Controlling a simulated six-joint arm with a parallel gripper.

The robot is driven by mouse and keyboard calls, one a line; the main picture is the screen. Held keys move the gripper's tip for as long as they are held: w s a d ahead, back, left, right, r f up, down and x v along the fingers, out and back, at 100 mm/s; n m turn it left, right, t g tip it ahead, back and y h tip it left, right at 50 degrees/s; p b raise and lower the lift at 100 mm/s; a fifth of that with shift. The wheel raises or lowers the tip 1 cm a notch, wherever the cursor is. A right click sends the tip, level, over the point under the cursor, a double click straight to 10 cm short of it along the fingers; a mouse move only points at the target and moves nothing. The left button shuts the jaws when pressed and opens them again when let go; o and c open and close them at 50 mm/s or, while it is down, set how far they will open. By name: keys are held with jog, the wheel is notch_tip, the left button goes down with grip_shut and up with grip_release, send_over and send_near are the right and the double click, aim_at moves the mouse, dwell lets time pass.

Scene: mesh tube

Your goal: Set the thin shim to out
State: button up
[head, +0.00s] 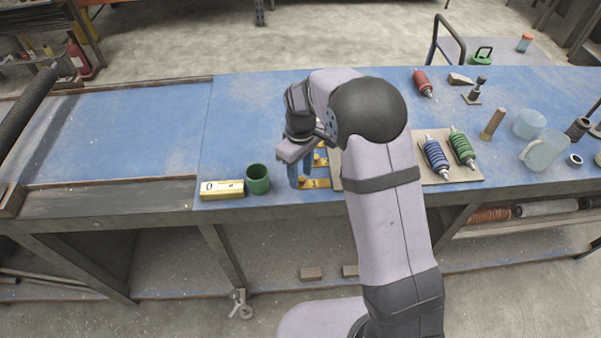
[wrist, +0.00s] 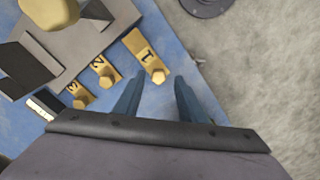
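Three yellow shims with raised knobs lie on the blue bench top. In the wrist view they are marked 1 (wrist: 142,52), 2 (wrist: 98,67) and 3 (wrist: 77,91). No mark plainly says which is thin. Two show partly behind my arm in the head view, a front one (head: 318,184) and one behind it (head: 320,162). My gripper (head: 299,180) is low over the front shim. In the wrist view my gripper (wrist: 160,80) is open, its blue fingertips either side of the line to shim 1's knob. I cannot tell if they touch it.
A yellow block marked 0 (head: 222,196) and a green cup (head: 258,186) stand left of my gripper. A board with a blue coil (head: 436,158) and a green coil (head: 462,147) lies right of my arm.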

aim_at(300, 178)
jog(key=shift+a+r+b, duration=0.1)
jog(key=shift+r+b, duration=1)
jog(key=shift+r, duration=2.4)
jog(key=shift+w+m, duration=0.3)
jog(key=shift+m, duration=0.3)
jog(key=f+m, duration=0.1)
jog(key=s+f+m, duration=0.1)
jog(key=f, duration=0.1)
jog(key=s+f+m, duration=0.1)
jog(key=shift+s+d+f, duration=0.25)
jog(key=shift+f, duration=0.1)
jog(key=s+d+f+m+g, duration=0.1)
jog(key=s+d+f+m, duration=0.2)
jog(key=s, duration=0.7)
jog(key=s+d, duration=0.2)
jog(key=s, duration=0.4)
jog(key=s+d, duration=0.3)
jog(key=s, duration=0.4)
jog(key=shift+m+t, duration=0.5)
jog(key=shift+m, duration=0.4)
jog(key=shift+w+d+r, duration=0.25)
jog(key=shift+d+r, duration=0.05)
jog(key=shift+r, duration=0.35)
jog(key=shift+w+d+r, duration=0.2)
jog(key=shift+d+r, duration=0.05)
jog(key=shift+r, duration=0.4)
jog(key=shift+w+d+r, duration=0.25)
jog(key=shift+d+r, duration=0.05)
jog(key=shift+r, duration=0.35)
